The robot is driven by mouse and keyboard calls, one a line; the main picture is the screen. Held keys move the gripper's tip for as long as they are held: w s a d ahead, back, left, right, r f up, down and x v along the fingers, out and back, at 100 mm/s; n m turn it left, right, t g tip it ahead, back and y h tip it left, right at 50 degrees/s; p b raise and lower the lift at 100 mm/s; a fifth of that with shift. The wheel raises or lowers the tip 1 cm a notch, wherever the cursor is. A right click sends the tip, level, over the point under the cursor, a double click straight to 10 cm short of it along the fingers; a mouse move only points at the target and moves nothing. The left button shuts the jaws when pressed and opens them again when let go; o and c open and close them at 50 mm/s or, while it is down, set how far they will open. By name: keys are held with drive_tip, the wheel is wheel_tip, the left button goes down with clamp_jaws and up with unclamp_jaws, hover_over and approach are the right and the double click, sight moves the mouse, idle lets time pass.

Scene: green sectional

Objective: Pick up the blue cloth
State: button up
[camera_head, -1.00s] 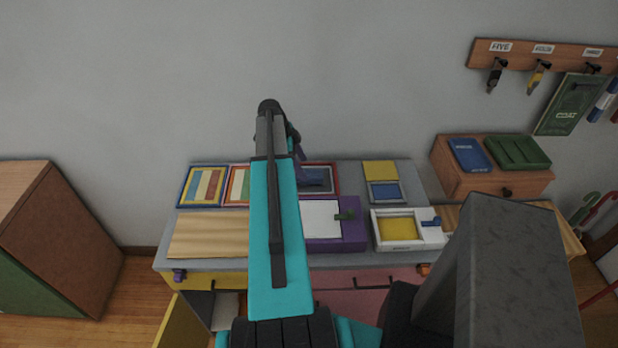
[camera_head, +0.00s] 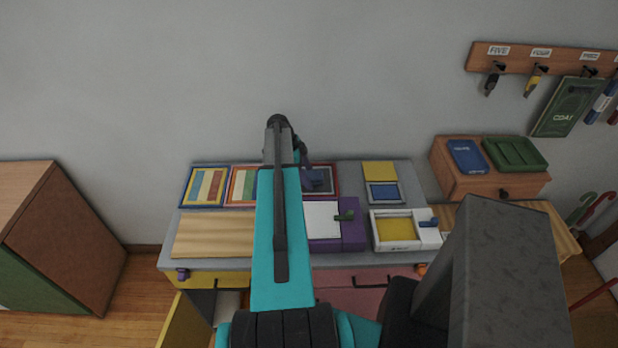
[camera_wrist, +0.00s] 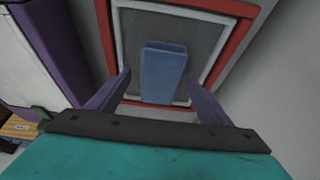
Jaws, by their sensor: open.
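The blue cloth (camera_wrist: 163,72) is a small folded piece lying in a grey tray with a red rim (camera_wrist: 228,8), seen in the wrist view. The height of the fingertips above the cloth is hard to tell.
A purple box with a white top (camera_head: 352,228) stands in front of the red tray. A white box with a yellow inside (camera_head: 426,241) and a yellow-and-blue case (camera_head: 380,169) are to the right. Striped trays (camera_head: 205,172) lie left. The wall is close behind.

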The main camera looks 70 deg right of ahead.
idle(0.4)
drive_tip(key=c, duration=1.1)
drive_tip(key=shift+r, duration=0.2)
drive_tip(key=shift+c, duration=0.2)
wheel_tip(320, 180, up, 10)
drive_tip(key=b, duration=0.3)
drive_tip(key=shift+f+b, duration=0.15)
drive_tip(key=shift+b, duration=0.2)
drive_tip(key=shift+w, duration=0.1)
